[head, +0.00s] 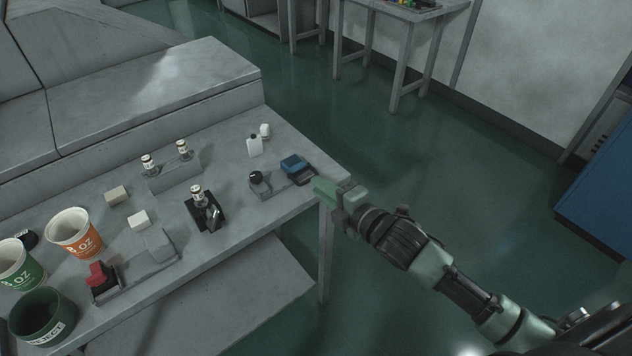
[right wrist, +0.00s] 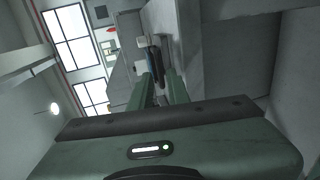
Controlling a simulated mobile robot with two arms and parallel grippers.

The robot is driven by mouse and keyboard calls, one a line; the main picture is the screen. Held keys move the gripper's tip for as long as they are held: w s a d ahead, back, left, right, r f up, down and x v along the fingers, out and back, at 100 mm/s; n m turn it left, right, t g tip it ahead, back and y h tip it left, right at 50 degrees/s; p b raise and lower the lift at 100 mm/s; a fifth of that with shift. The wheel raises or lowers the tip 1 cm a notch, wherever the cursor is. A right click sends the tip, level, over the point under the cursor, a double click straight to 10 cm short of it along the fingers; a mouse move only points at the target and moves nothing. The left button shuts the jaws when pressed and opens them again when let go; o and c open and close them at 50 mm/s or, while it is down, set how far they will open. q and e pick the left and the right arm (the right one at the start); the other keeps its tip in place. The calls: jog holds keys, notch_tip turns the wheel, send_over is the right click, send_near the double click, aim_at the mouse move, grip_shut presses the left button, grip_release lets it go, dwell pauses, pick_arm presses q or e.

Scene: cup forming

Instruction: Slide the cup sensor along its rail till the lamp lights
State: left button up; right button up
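A blue block (head: 292,163) sits on a dark base at the right end of the table, with a round black knob (head: 256,177) beside it on a grey mount. A red piece (head: 97,271) stands on a dark base at the front left, joined to a grey rail-like strip (head: 135,275). I cannot tell for sure which is the cup sensor, and I make out no lit lamp. My right gripper (head: 322,187) is just off the table's right end, near the blue block and apart from it. In the right wrist view its fingers (right wrist: 160,92) are apart with nothing clearly between them. My left gripper is out of view.
Orange (head: 74,233) and green (head: 16,264) printed cups and a dark green bin (head: 42,316) stand at left. Small bottles (head: 183,149) stand on a grey block. A black holder (head: 205,212) with a bottle is mid-table. The floor right of the table is clear.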

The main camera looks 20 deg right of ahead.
aim_at(299, 171)
jog(key=shift+x, duration=1.35)
grip_shut()
dwell(0.4)
